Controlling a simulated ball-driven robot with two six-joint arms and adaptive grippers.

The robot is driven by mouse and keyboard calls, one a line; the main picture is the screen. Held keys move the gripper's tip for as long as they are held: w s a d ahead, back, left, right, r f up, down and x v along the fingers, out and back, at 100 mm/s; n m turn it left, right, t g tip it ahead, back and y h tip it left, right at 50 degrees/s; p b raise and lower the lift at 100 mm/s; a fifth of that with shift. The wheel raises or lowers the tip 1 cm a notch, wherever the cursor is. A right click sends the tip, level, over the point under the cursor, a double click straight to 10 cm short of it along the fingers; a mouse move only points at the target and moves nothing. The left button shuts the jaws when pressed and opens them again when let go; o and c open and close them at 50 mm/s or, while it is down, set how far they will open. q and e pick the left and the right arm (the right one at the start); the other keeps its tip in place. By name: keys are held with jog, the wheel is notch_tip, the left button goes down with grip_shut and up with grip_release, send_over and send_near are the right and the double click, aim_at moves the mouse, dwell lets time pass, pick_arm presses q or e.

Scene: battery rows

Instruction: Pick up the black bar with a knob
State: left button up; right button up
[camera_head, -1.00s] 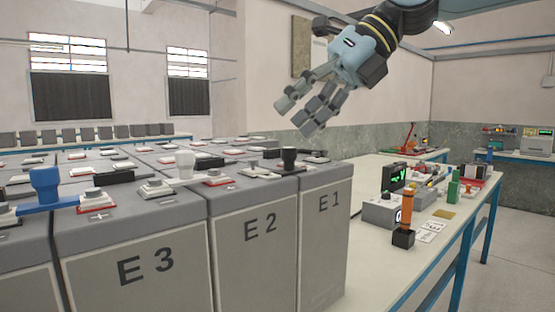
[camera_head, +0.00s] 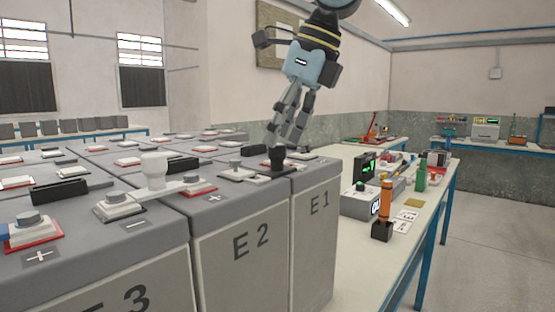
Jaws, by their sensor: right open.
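The black bar with a knob (camera_head: 277,160) lies across terminals on the top of the batteries E1 and E2, its short knob standing upright. My right gripper (camera_head: 284,138) hangs down from above, open, with its fingertips just above and around the height of the knob's top. I cannot tell whether the fingers touch the knob. The bar's flat part shows only partly, low behind the knob. My left gripper is out of view.
A white bar with a knob (camera_head: 155,168) lies to the left on the battery row. Grey batteries (camera_head: 250,240) fill the left and middle. A table (camera_head: 360,245) at right holds a meter (camera_head: 365,170), an orange-handled tool (camera_head: 386,195) and small items.

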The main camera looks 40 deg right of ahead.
aim_at(277, 159)
jog(key=x, duration=0.2)
jog(key=shift+f, duration=0.3)
jog(key=shift+w+f, duration=0.2)
jog(key=shift+s, duration=0.1)
jog(key=c, duration=1)
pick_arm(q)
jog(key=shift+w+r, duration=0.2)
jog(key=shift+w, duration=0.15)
pick_arm(e)
grip_shut()
